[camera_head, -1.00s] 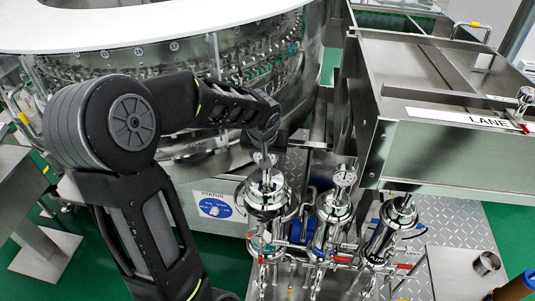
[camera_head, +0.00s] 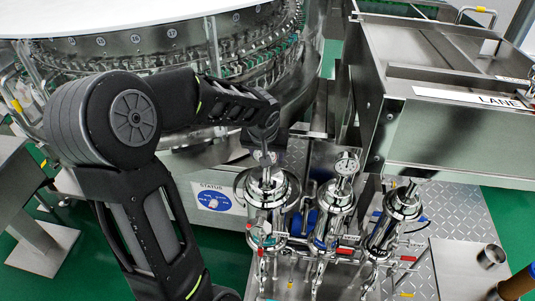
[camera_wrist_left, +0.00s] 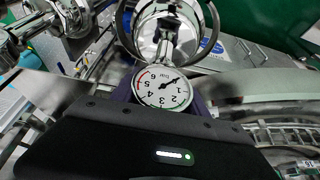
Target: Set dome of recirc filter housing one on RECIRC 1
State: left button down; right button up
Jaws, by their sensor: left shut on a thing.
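My left gripper (camera_head: 264,150) is shut on the gauge stem at the top of the shiny steel dome (camera_head: 268,184). The dome is upright at the left end of a row of three steel filter housings, over the leftmost housing's place (camera_head: 267,236). A wide steel ring shows around the dome. I cannot tell whether the dome touches the seat below it. In the left wrist view, the round white gauge (camera_wrist_left: 163,87) is right at my gripper, and the dome (camera_wrist_left: 158,28) lies beyond it. My right gripper is not in view.
The middle housing (camera_head: 334,197) with its own gauge (camera_head: 347,164) and the right housing (camera_head: 402,207) stand close by. Piping and valves run below them. The steel LANE box (camera_head: 455,135) rises at right. A STATUS sign (camera_head: 216,199) is at left.

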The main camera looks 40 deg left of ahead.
pick_arm(q)
jog(key=c, duration=0.8)
grip_release()
jog(key=shift+r, duration=0.15)
jog(key=shift+c, duration=0.2)
jog(key=o, duration=0.4)
jog(key=shift+c, duration=0.2)
jog(key=shift+s+f, duration=0.1)
jog(key=shift+f, duration=0.1)
jog(key=v, duration=0.8)
